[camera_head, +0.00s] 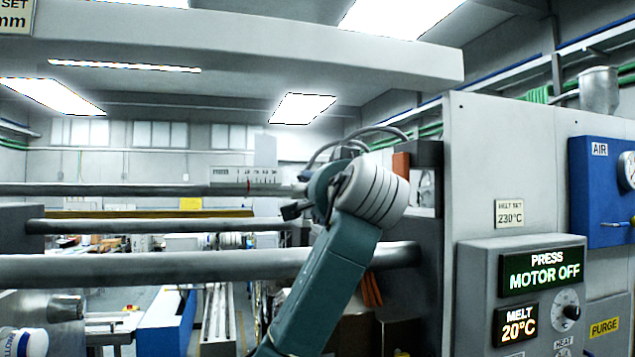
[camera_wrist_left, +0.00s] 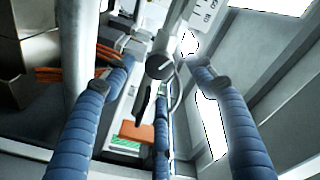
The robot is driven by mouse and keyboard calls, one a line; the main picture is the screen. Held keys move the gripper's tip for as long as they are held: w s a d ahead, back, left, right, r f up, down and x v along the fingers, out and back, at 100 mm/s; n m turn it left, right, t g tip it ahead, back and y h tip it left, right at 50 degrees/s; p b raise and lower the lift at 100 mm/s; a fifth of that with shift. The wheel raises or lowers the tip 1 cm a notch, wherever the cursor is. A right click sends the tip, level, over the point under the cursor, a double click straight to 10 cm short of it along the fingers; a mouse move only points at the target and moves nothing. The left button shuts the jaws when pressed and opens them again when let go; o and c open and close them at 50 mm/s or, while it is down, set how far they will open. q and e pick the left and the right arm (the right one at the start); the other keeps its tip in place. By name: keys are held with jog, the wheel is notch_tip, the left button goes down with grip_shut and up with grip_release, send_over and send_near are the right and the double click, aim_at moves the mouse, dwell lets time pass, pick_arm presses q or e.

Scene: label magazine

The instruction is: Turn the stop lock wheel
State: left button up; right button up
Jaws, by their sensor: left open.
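My left gripper (camera_head: 312,195) is raised in front of the press bars in the head view; my wrist hides much of it. In the left wrist view my left gripper (camera_wrist_left: 163,82) has its blue ribbed fingers spread wide, with nothing between them in contact. A dark round knob with a pale line (camera_wrist_left: 159,66) shows beyond and between the fingertips, apart from them; it may be the stop lock wheel. I cannot make out the wheel in the head view, where my wrist may cover it. My right gripper is not in view.
Horizontal grey bars (camera_head: 150,266) cross the left side. A scale plate with a red mark (camera_head: 247,178) stands behind the upper bar. A grey cabinet with a motor display (camera_head: 542,270) stands at right. An orange block (camera_wrist_left: 137,131) shows below the knob in the wrist view.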

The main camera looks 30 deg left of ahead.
pick_arm(q)
jog(key=p+x, duration=0.2)
jog(key=x, duration=0.3)
jog(key=shift+w, duration=0.15)
jog(key=shift+w+f, duration=0.1)
jog(key=shift+f, duration=0.05)
jog(key=c, duration=1.1)
